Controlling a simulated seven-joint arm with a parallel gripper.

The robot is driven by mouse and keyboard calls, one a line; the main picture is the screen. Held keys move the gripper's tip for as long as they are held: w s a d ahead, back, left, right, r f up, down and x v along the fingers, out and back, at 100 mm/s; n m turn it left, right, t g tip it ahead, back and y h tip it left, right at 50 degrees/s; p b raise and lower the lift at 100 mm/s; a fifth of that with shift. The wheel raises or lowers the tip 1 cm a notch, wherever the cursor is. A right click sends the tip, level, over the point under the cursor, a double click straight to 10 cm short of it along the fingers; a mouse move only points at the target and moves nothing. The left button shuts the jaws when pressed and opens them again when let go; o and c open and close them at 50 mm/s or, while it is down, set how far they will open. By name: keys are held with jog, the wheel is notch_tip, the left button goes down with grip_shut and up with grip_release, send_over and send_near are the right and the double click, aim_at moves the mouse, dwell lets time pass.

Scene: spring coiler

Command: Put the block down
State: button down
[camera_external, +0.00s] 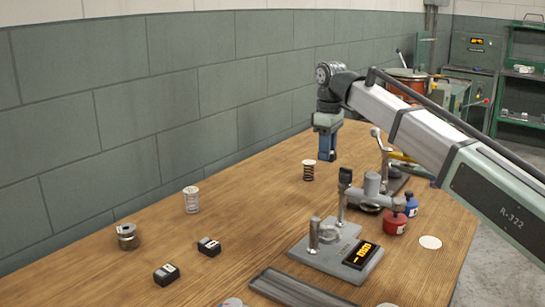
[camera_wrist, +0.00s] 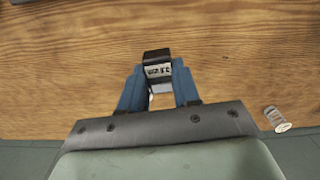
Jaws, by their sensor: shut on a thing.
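My gripper (camera_external: 328,152) hangs with its blue fingers pointing down, over the far part of the wooden table. In the wrist view my gripper (camera_wrist: 160,80) is shut on a small dark block (camera_wrist: 157,67) with a white label, held between the fingertips. In the external view I cannot make out the held block. Whether it touches the table is unclear. Two similar dark blocks, one nearer the front (camera_external: 166,274) and one just behind it (camera_external: 209,246), lie at the table's left front.
Springs stand on the table: a dark one (camera_external: 309,170), a pale one (camera_external: 192,199), and a short wide one (camera_external: 127,236). A coiling device with a display (camera_external: 360,255) stands at front centre. Bare wood lies around the left-hand springs.

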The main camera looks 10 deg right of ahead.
jog(key=shift+s+a+r, duration=0.15)
jog(key=shift+a, duration=0.2)
jog(key=s+a+n, duration=0.2)
jog(key=s+a, duration=0.5)
jog(key=a, duration=0.6)
jog(key=m, duration=0.3)
send_over(240, 232)
jog(key=shift+w+f, duration=0.1)
jog(key=shift+f, duration=4.75)
jog(key=shift+f, duration=0.15)
jog(key=c, duration=0.8)
grip_release()
